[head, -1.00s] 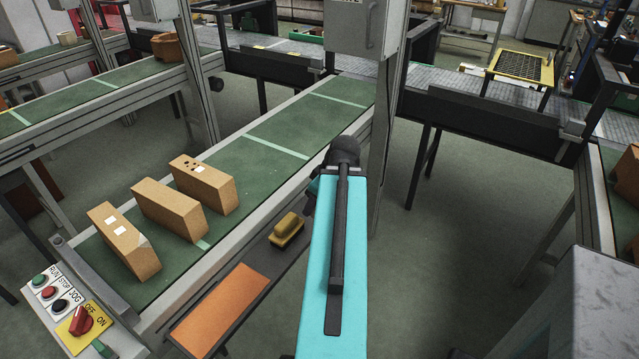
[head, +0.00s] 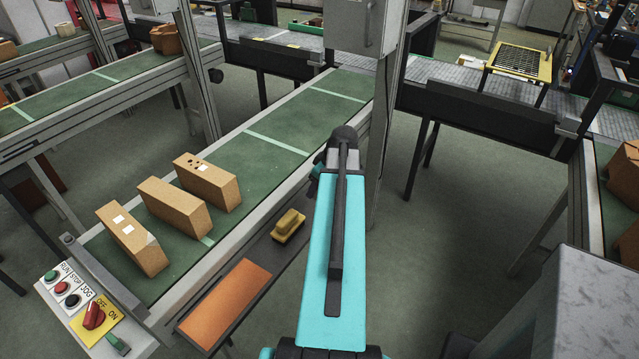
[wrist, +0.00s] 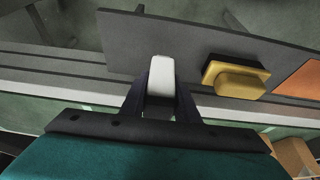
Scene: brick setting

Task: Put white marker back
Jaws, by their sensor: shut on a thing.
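In the wrist view, my gripper (wrist: 160,108) is shut on a white block-like thing (wrist: 161,75), which I take to be the white marker. Its far end sticks out past the fingertips and overlaps the dark grey shelf (wrist: 130,38) in the picture. I cannot tell whether it touches the shelf. In the head view, my arm hides the gripper and the white marker. The same shelf shows there as a narrow ledge (head: 268,260) along the conveyor's near side.
A yellow eraser-like block (head: 288,225) and an orange pad (head: 226,303) lie on the shelf. Several brown bricks (head: 175,207) stand on the green conveyor (head: 262,172). A control panel (head: 90,310) is at the lower left, and a grey post (head: 384,130) stands beyond my arm.

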